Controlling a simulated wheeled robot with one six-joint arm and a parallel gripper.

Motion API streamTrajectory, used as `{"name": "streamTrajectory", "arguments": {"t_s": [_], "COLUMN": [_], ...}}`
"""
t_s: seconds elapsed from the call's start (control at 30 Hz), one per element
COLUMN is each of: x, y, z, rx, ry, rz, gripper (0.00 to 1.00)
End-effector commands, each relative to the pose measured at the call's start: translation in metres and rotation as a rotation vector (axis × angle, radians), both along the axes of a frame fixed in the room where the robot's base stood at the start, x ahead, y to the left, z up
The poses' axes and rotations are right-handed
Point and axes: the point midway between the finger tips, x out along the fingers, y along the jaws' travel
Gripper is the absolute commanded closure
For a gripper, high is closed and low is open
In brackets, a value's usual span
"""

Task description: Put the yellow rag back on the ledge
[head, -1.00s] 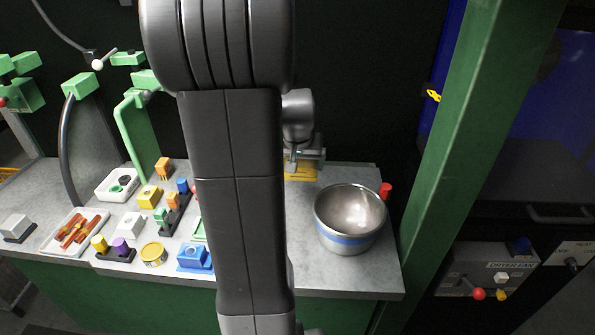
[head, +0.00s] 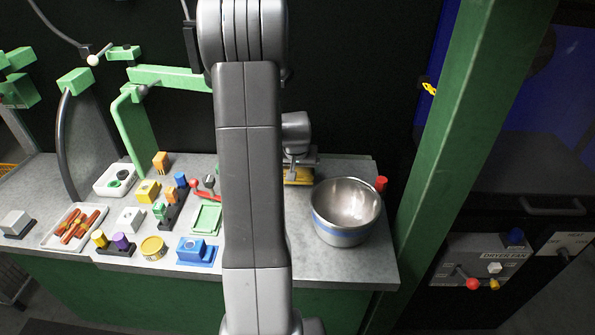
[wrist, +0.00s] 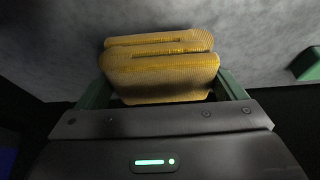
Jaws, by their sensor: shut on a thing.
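The yellow rag (wrist: 160,75) is a folded, textured cloth between the two green fingers of my gripper (wrist: 165,90) in the wrist view. My gripper is shut on it. In the head view a strip of the rag (head: 299,176) shows under my gripper (head: 299,160), at the back of the grey counter (head: 350,270), left of and behind the metal bowl. My arm hides part of this area. The wrist view shows a grey surface beyond the rag; I cannot tell whether the rag touches it. I cannot make out which surface is the ledge.
A metal bowl with a blue band (head: 345,232) stands close to the right of my gripper, with a red object (head: 381,184) behind it. Left of my arm are a green tray (head: 206,218), a blue block (head: 192,250) and several small items. A green post (head: 450,150) rises at right.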

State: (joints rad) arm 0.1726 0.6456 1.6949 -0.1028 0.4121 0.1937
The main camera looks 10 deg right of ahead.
Motion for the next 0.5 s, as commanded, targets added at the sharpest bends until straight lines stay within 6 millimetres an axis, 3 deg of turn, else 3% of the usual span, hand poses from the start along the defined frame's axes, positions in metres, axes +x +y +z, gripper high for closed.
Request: {"name": "streamTrajectory", "arguments": {"t_s": [0.07,0.5], "x": [0.0009,0.0072], "y": [-0.0003,-0.0020], "z": [-0.0119,-0.0202], "rx": [0.001,0.001], "ry": [0.004,0.000], "rz": [0.000,0.001], "gripper": [0.39,0.39]}}
